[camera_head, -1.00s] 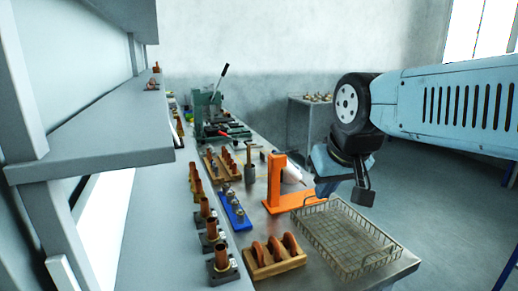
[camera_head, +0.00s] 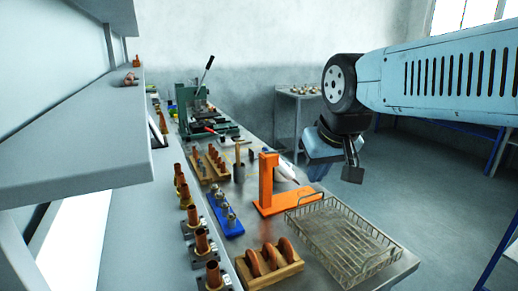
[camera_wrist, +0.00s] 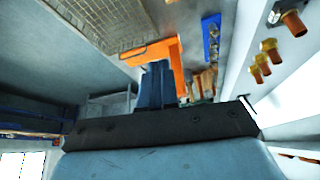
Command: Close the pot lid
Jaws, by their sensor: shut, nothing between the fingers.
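I cannot make out a pot or a pot lid in either view. My gripper (camera_head: 350,175) hangs at the end of my arm on the right of the head view, beyond the wire basket and above the floor side of the bench. In the wrist view its blue fingers (camera_wrist: 155,85) are together with nothing between them. They overlap the orange stand (camera_wrist: 165,52) in that picture, but I see no contact. The orange stand also shows on the bench in the head view (camera_head: 268,185).
A wire basket (camera_head: 388,247) lies at the bench's near right end. A wooden rack with copper discs (camera_head: 268,282), a blue block with fittings (camera_head: 228,225) and copper tubes (camera_head: 201,240) line the left. A grey shelf (camera_head: 75,135) overhangs the left. Open floor (camera_head: 420,170) lies right.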

